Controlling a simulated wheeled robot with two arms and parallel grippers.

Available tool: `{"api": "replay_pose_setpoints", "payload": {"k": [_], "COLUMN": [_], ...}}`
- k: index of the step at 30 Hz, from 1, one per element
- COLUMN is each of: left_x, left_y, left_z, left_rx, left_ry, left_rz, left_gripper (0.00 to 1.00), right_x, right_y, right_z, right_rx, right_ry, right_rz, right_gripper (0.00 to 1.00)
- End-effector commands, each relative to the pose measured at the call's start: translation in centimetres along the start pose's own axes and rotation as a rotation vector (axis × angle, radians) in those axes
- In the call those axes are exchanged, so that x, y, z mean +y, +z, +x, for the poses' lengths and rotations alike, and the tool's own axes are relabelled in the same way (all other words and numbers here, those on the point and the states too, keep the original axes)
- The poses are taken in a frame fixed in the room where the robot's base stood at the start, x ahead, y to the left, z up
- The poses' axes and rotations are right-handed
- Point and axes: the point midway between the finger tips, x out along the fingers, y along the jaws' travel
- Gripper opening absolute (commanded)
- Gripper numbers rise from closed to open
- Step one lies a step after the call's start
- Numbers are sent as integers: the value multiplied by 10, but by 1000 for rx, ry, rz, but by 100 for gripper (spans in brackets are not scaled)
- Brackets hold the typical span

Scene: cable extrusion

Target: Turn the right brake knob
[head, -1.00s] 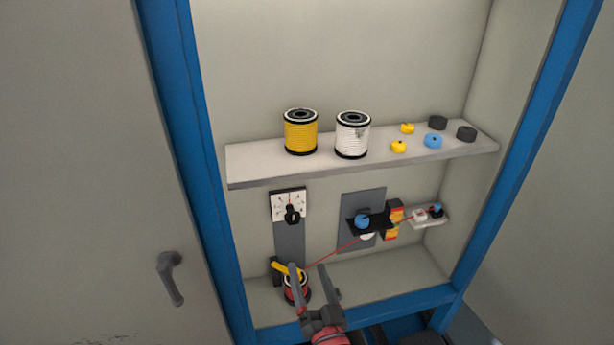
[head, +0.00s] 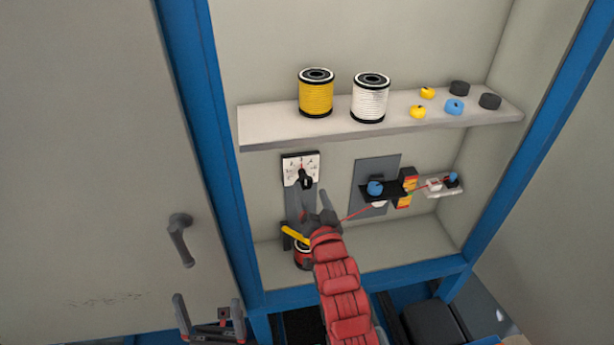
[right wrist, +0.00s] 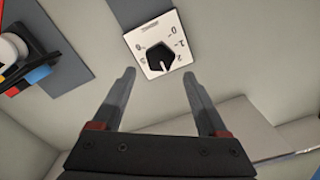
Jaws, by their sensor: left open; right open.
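The brake knob is a black knob (head: 305,180) on a white numbered dial plate (head: 293,170), on the cabinet's back wall below the shelf. It is the only dial knob in view. In the right wrist view the black knob (right wrist: 160,59) sits on its dial just beyond and between the fingertips, not between the fingers. My right gripper (head: 311,204) is open and empty, below the knob in the head view. In the right wrist view its open fingers (right wrist: 159,75) point at the dial. My left gripper (head: 207,312) is open and empty at the lower left, outside the cabinet.
Above is a shelf (head: 262,124) with a yellow spool (head: 315,95), a white spool (head: 369,100) and several small caps. A red spool (head: 303,257) is partly hidden below my right arm. A red cable (head: 362,211) runs right to a black bracket (head: 385,191).

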Motion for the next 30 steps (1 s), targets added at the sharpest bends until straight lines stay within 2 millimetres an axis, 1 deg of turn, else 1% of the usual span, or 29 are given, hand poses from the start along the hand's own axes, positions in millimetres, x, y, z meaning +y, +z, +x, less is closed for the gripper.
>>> {"api": "replay_pose_setpoints", "payload": {"k": [1, 3, 6, 9, 15, 23, 26, 30], "left_x": [0, -1, -1, -1, -1, -1, -1, -1], "left_y": [-1, -2, -3, -3, -4, -4, -4, -4], "left_z": [7, 12, 16, 19, 22, 21, 21, 21], "left_rx": [0, 0, 0, 0, 0, 0, 0, 0], "left_ry": [0, 0, 0, 0, 0, 0, 0, 0], "left_rz": [0, 0, 0, 0, 0, 0, 0, 0], "left_gripper": [100, 100, 100, 100, 100, 100, 100, 100], "right_x": [-1, -1, -1, 0, 0, 0, 0, 0], "right_y": [-2, -2, -2, 0, 0, 1, 1, 1], "right_z": [10, 22, 36, 46, 56, 56, 56, 56], "right_rx": [-5, -3, -1, -5, 0, -1, -1, -1], "right_ry": [3, 3, 1, 3, 0, 0, 0, 0], "right_rz": [-2, -1, -2, -2, -1, -1, -1, -1], "right_gripper": [76, 76, 76, 76, 76, 76, 60, 35]}}
